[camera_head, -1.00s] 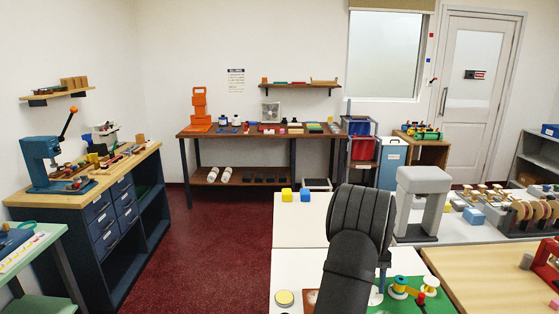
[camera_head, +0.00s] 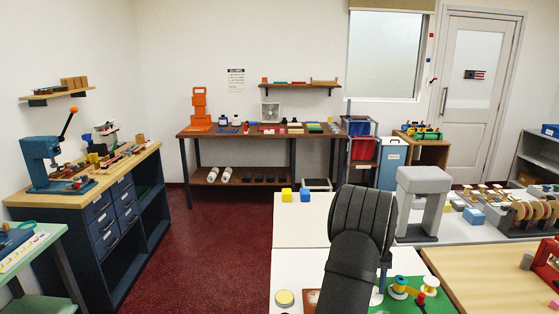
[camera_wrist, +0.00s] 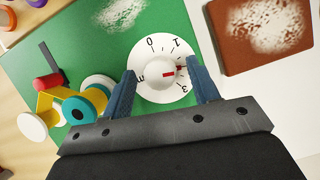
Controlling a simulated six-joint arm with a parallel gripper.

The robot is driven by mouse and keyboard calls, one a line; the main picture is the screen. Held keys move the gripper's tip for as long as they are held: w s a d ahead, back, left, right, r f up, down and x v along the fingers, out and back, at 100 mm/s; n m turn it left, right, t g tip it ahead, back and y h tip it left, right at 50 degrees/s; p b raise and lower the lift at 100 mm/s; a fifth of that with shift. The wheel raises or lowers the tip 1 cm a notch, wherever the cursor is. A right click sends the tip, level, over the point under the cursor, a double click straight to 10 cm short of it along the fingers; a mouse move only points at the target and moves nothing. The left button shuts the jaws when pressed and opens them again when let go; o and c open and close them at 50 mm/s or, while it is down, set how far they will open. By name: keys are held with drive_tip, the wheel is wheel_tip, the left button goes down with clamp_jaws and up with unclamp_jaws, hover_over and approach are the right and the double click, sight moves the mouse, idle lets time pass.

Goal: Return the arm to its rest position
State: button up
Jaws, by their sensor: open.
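My gripper (camera_wrist: 163,97) is open in the wrist view, with its two blue fingers apart. Between and beyond the fingers is a white dial (camera_wrist: 165,72) with black numbers and a red mark on its knob. I cannot tell whether the fingers touch the dial. In the head view my dark arm rises over the white table (camera_head: 300,235) and hides most of the gripper and the dial.
A green board (camera_wrist: 85,40) carries the dial and yellow-teal spools (camera_wrist: 80,108), close left of the gripper. A brown swatch (camera_wrist: 245,50) lies at right. A grey arch-shaped stand (camera_head: 424,185) stands right of my arm.

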drive_tip(key=m, duration=0.2)
drive_tip(key=m+y, duration=0.1)
drive_tip(key=m, duration=0.1)
drive_tip(key=shift+d+t+y, duration=0.15)
drive_tip(key=shift+t+y, duration=0.15)
drive_tip(key=m, duration=0.2)
drive_tip(key=m+t+y, duration=0.1)
drive_tip(key=m, duration=0.2)
drive_tip(key=shift+s+d+y, duration=0.1)
drive_tip(key=shift+s+y, duration=0.05)
drive_tip(key=shift+y, duration=0.15)
drive_tip(key=v, duration=1.7)
drive_tip(key=x, duration=1)
